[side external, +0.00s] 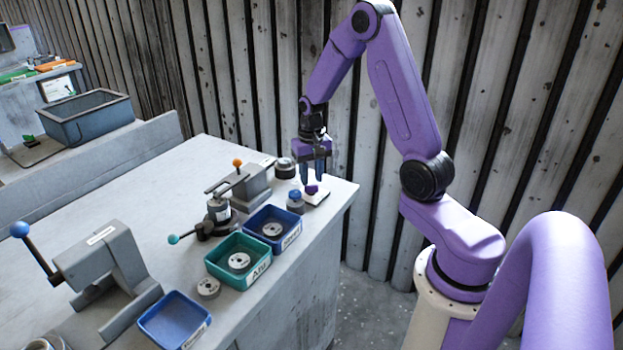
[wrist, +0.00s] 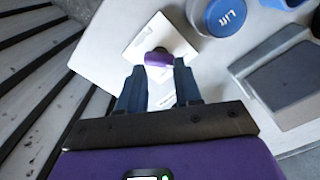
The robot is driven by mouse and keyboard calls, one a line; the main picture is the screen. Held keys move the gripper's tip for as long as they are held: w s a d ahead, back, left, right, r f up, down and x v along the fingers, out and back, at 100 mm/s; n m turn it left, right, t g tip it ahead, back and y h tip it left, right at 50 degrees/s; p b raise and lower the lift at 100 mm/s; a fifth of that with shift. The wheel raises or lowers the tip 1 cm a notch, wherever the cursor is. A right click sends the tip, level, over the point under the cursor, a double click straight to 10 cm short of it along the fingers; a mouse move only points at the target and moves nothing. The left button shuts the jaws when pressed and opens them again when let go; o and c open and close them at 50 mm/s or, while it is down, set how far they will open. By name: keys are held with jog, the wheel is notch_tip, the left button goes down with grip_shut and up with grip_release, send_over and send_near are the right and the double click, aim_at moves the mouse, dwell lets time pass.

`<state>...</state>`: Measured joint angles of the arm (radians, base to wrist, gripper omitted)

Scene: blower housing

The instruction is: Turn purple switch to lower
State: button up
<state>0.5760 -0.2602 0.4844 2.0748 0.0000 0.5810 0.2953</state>
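The purple switch (side external: 312,188) is a small knob on a white base plate (side external: 317,197) near the far right corner of the grey table. My gripper (side external: 313,179) points down just above the switch. In the wrist view the switch (wrist: 159,58) sits just beyond and between my two dark blue fingertips (wrist: 160,72). The fingers are apart, with a gap between them, and I see nothing held. Whether a finger touches the switch cannot be told.
A blue-topped round part (side external: 295,202) stands just left of the plate; its top reads "Lift" in the wrist view (wrist: 226,14). A grey block with an orange-knobbed lever (side external: 252,184) and blue (side external: 290,243) and green (side external: 222,268) trays stand further left. A plank wall rises behind.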

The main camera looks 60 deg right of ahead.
aim_at(311, 185)
jog(key=shift+s+f, duration=0.15)
jog(key=shift+f, duration=0.8)
jog(key=n, duration=0.3)
jog(key=shift+s+n, duration=0.1)
jog(key=shift+n, duration=0.3)
jog(key=n, duration=0.3)
jog(key=shift+n, duration=0.3)
jog(key=n, duration=0.5)
jog(key=shift+a, duration=0.1)
jog(key=shift+f+n, duration=0.15)
jog(key=shift+n, duration=0.75)
jog(key=shift+w+f, duration=0.25)
jog(key=shift+f, duration=0.25)
